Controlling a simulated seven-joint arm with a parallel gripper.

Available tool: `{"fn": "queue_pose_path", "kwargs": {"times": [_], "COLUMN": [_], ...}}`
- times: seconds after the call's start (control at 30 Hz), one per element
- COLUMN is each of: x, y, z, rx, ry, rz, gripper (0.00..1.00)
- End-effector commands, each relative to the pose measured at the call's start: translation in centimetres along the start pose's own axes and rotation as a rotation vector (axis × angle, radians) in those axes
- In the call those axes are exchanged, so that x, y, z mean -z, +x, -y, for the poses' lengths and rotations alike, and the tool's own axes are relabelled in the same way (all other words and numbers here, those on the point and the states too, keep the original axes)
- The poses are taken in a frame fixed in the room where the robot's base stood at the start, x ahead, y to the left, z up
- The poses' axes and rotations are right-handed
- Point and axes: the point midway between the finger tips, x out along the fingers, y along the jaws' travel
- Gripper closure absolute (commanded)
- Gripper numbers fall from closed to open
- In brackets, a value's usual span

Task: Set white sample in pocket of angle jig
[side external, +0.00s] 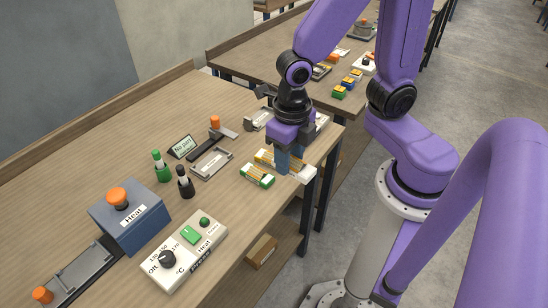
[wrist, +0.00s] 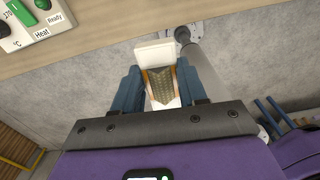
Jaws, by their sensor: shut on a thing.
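My gripper (side external: 290,163) has its blue fingers around a white sample (side external: 303,175) at the table's front right edge. In the wrist view my gripper (wrist: 160,88) has one finger on each side of the white sample (wrist: 154,53), which shows a plain white end and a brown textured strip with orange-and-white edges. The fingers hide part of it in the side view. A grey, shallow, framed fixture (side external: 211,163), which may be the angle jig, lies left of my gripper and looks empty. Its pocket cannot be made out clearly.
Table between is partly clear.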

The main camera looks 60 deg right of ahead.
Motion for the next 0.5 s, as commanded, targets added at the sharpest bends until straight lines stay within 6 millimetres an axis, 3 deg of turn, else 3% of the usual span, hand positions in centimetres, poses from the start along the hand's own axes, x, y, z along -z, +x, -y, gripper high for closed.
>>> {"fn": "queue_pose_path", "kwargs": {"times": [0.13, 0.27, 0.5], "x": [0.3, -0.9, -6.5], "y": [-0.2, -0.2, 0.4], "z": [0.2, -0.5, -2.7], "rx": [0.001, 0.002, 0.002], "ry": [0.015, 0.1, 0.445], "rz": [0.0, -0.001, -0.001], "gripper": [0.89, 0.89, 0.89]}}
